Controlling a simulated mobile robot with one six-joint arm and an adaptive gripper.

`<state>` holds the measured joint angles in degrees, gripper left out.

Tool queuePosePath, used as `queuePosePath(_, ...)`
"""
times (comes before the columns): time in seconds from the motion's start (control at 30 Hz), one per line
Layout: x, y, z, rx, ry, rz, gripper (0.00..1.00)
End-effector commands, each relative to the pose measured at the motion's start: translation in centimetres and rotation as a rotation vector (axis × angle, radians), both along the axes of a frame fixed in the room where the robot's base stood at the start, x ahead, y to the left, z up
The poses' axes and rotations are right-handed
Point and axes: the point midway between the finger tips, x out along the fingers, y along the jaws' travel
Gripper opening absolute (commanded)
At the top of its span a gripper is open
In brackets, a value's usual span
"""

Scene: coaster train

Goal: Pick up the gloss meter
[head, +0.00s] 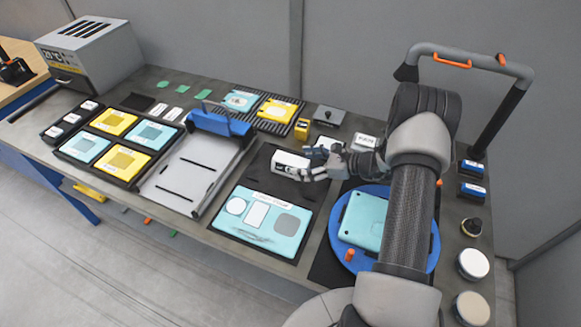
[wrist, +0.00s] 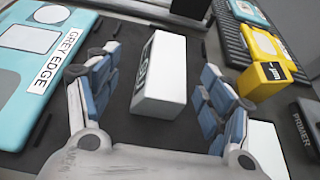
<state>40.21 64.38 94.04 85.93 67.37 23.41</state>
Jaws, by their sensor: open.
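A white box-shaped device with a dark label, which I take as the gloss meter (head: 287,161), sits on a dark mat on the bench. In the wrist view the gloss meter (wrist: 172,78) stands between my two sets of blue-grey finger pads. The letters on its label are too small to read surely. My gripper (head: 312,164) is open, its fingers at the right end of the device in the head view. In the wrist view my gripper (wrist: 158,65) shows dark gaps on both sides of the device, with no clear contact.
A teal panel marked GREY EDGE (head: 259,232) lies left of my gripper, also in the wrist view (wrist: 20,83). A small yellow block (head: 302,129) and a dark PRIMER box (head: 329,115) stand behind. A blue turntable (head: 340,248) holding a teal case (head: 363,219) is in front.

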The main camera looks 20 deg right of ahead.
Motion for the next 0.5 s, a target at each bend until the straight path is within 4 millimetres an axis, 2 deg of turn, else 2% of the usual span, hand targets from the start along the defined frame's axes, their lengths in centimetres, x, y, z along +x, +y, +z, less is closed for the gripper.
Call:
queuePosePath(0.27, 1.1, 1.0, -0.9, 0.0, 0.001, 0.001, 0.73)
queuePosePath(0.5, 3.4, 2.9, -2.8, -0.001, 0.0, 0.004, 0.73)
